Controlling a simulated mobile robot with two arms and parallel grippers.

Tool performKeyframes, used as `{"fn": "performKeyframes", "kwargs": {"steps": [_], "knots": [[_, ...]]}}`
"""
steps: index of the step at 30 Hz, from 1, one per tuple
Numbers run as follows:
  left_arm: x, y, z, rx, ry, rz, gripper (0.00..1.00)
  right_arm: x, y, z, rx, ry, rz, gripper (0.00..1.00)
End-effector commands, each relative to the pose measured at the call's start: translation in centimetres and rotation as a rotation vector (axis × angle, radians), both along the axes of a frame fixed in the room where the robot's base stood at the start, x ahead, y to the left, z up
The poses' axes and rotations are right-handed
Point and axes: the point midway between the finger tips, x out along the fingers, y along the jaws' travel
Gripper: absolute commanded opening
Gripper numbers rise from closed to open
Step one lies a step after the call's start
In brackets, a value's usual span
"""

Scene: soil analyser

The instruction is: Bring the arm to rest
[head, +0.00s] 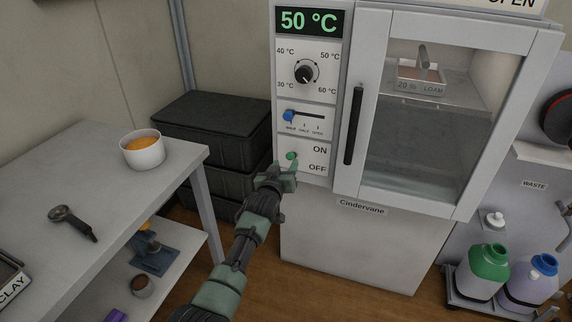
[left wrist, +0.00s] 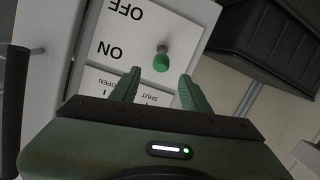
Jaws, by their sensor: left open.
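My left gripper (head: 282,172) is in front of the lower part of the oven's control panel, close to the ON/OFF switch (head: 291,156) with its green tip. In the left wrist view the two green fingers (left wrist: 157,88) are apart with nothing between them, and the green switch tip (left wrist: 161,62) shows just beyond them. I cannot tell whether a finger touches the panel. The white oven (head: 345,240) has its glass door shut, and its display (head: 308,21) reads 50 °C. My right gripper is not in view.
A grey table (head: 100,180) on the left bears a white bowl (head: 143,152) with orange content and a dark handheld tool (head: 72,222). Black crates (head: 215,125) are stacked behind my gripper. Waste bottles (head: 484,272) stand at the lower right. Open wooden floor lies below.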

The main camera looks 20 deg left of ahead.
Motion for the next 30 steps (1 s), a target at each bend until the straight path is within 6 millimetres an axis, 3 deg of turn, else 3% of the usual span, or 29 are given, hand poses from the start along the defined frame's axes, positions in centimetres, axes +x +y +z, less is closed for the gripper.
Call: {"fn": "performKeyframes", "kwargs": {"steps": [13, 17, 20, 23, 26, 30], "knots": [[0.0, 0.1, 0.0, 0.001, 0.001, 0.0, 0.46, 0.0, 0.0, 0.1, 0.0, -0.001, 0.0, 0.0], [-0.8, 0.0, -1.9, 0.01, 0.037, -0.005, 0.46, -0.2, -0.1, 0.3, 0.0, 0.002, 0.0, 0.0], [-2.9, -0.3, -6.3, 0.031, 0.118, -0.02, 0.46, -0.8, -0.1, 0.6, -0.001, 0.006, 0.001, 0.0], [-6.5, -0.7, -12.4, 0.065, 0.234, -0.046, 0.46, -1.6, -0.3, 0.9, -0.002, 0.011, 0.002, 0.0], [-11.2, -1.0, -18.5, 0.097, 0.355, -0.075, 0.46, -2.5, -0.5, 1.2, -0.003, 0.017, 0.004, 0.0], [-18.9, -1.3, -26.2, 0.139, 0.521, -0.12, 0.46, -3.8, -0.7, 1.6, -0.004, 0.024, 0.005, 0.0]]}}
